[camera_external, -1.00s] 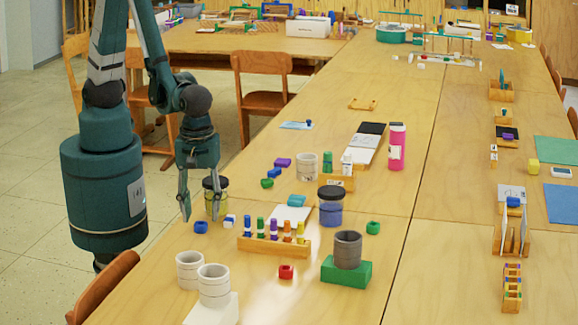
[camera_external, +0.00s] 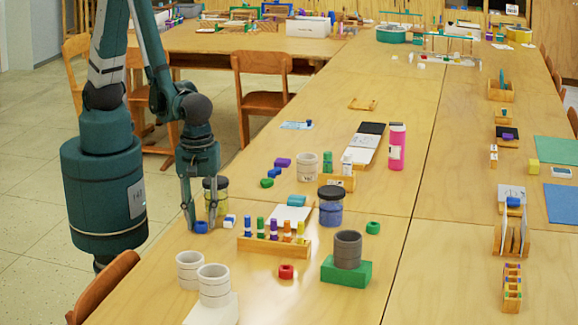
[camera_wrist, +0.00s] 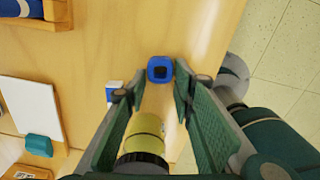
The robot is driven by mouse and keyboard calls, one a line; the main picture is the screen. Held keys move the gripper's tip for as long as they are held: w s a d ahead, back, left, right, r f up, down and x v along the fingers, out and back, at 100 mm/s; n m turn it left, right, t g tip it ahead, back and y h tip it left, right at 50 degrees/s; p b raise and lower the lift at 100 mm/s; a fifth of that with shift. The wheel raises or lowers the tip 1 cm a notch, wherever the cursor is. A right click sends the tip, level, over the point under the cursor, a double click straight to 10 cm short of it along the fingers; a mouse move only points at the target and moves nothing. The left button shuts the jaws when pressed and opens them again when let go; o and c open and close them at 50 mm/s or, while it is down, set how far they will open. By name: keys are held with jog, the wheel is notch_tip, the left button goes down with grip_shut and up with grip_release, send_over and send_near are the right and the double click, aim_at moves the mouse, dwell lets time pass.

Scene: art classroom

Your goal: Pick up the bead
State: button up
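A blue bead (camera_external: 201,227) with a hole lies on the table near its left edge. It also shows in the wrist view (camera_wrist: 160,69), just past the fingertips and roughly between them. My gripper (camera_external: 200,222) is open and points down at the bead. In the wrist view its two fingers (camera_wrist: 160,82) stand apart with nothing between their pads, and I cannot tell whether a tip touches the bead. Other beads on the table are a red one (camera_external: 286,271) and a green one (camera_external: 373,228).
A dark-lidded yellow jar (camera_external: 222,203) stands close behind my gripper. A small white-and-blue block (camera_external: 229,221) lies right of the bead. A wooden rack (camera_external: 272,247) with coloured pegs and white cups (camera_external: 189,270) stand nearby. The table edge is close on the left.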

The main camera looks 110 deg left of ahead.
jog(key=shift+c, duration=1)
jog(key=shift+r, duration=0.1)
notch_tip(320, 180, up, 10)
jog(key=p, duration=0.2)
jog(key=shift+p, duration=0.35)
jog(key=shift+w+a, duration=0.1)
jog(key=shift+w, duration=0.05)
dwell(0.6)
